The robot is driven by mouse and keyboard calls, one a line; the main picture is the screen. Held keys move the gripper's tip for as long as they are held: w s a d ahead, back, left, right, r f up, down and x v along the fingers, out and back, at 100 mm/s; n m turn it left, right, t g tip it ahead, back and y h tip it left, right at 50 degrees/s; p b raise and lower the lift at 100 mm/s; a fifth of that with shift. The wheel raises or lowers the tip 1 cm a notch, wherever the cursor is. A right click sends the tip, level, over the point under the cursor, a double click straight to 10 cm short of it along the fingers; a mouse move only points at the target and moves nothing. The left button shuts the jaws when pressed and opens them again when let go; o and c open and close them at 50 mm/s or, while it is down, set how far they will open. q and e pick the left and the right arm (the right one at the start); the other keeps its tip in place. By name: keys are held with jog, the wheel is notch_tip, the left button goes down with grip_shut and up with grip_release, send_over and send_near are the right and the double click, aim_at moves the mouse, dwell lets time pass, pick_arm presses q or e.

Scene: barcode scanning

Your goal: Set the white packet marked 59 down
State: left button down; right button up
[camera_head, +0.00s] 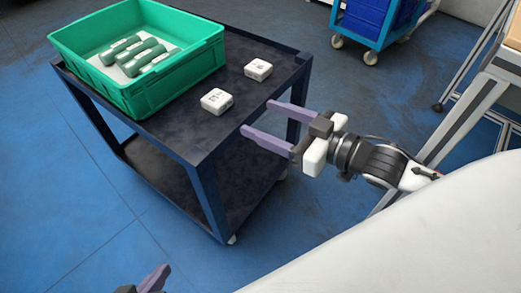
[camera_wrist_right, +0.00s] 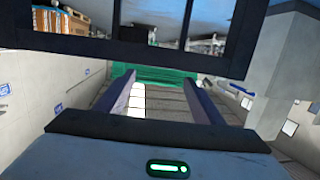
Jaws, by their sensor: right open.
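Two white packets rest flat on the dark top of the cart (camera_head: 190,131), apart from each other: a nearer packet (camera_head: 216,101) and a farther packet (camera_head: 257,69). Both carry dark print, too small to read, so I cannot tell which is marked 59. My right gripper (camera_head: 258,118) is open and empty at the cart's right edge, its purple fingers pointing towards the packets and touching neither. In the right wrist view, a white shape (camera_wrist_right: 136,101) shows between the fingers. My left gripper (camera_head: 150,280) is only partly in view at the bottom, away from the packets.
A green crate (camera_head: 190,70) with several grey-green cylinders stands on the cart's left part. The cart has a lower shelf (camera_head: 240,190). A blue trolley (camera_head: 372,22) stands at the back, and a metal-framed table (camera_head: 470,95) at the right. Blue floor lies between.

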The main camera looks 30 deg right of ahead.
pick_arm(q)
jog(key=shift+w, duration=0.1)
pick_arm(e)
jog(key=s+a+f+g+h, duration=0.1)
jog(key=s+a+f+g, duration=0.1)
jog(key=f, duration=0.4)
jog(key=s+a+f+m+g+h, duration=0.1)
jog(key=s+a+f+g, duration=0.1)
jog(key=s+a+f, duration=0.3)
jog(key=s+a+f+m+g+h, duration=0.1)
jog(key=s+a+f+g, duration=0.2)
jog(key=s+f, duration=0.3)
jog(key=shift+a+f, duration=0.35)
jog(key=shift+f, duration=0.55)
pick_arm(q)
jog(key=shift+r, duration=0.1)
